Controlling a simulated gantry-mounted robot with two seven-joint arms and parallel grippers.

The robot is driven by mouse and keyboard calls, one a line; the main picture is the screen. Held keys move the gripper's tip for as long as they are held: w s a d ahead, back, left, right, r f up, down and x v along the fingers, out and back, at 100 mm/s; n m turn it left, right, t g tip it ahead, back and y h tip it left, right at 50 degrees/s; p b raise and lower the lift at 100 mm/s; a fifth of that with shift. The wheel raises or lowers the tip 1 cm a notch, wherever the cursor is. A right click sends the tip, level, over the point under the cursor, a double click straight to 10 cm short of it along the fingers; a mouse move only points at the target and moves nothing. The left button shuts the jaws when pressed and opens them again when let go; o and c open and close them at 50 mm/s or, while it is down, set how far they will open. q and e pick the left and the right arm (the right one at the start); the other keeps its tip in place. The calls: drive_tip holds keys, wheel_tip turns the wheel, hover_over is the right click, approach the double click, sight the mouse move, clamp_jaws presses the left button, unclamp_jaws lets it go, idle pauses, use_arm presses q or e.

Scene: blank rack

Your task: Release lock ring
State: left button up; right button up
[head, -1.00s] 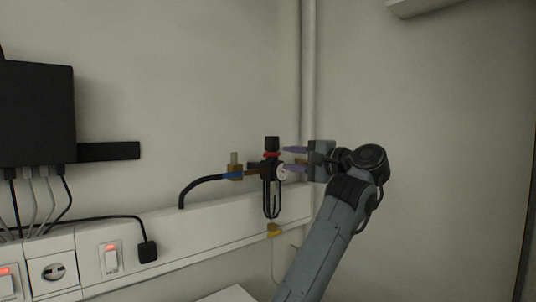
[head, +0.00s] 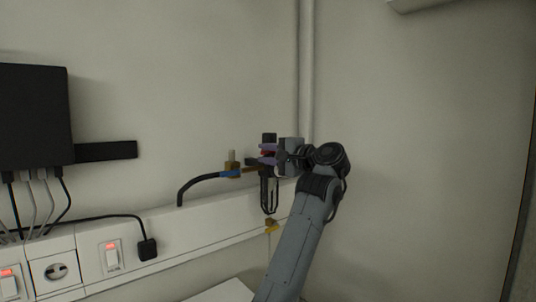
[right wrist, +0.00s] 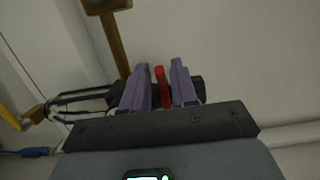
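The lock ring (right wrist: 162,88) is a thin red band around the black regulator (head: 268,188) on the wall; a small part of its red shows in the head view (head: 265,153). My right gripper (head: 267,154) is at the regulator from the right, with one purple finger above the ring and one below. In the right wrist view, its two fingers (right wrist: 159,90) stand on either side of the ring with narrow gaps visible, so it looks partly open and not clamped. The fingers hide most of the ring in the head view. My left gripper is out of view.
A brass fitting (head: 232,168) and black hose (head: 200,182) are left of the regulator. A white trunking (head: 200,232) with switches runs below. A grey pipe (head: 306,80) rises behind the gripper. A yellow part (head: 271,226) hangs below. The right wall is clear.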

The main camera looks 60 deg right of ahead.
clamp_jaws()
drive_tip(key=shift+w+m+g+h, duration=0.3)
drive_tip(key=shift+m+h, duration=0.3)
drive_tip(key=shift+h, duration=0.4)
drive_tip(key=shift+w+a+m+g+h+p, duration=0.15)
drive_tip(key=shift+w+m+g+h+p, duration=0.15)
drive_tip(key=shift+m+h+p, duration=0.5)
drive_tip(key=shift+o, duration=1.1)
unclamp_jaws()
drive_tip(key=shift+s+a, duration=0.1)
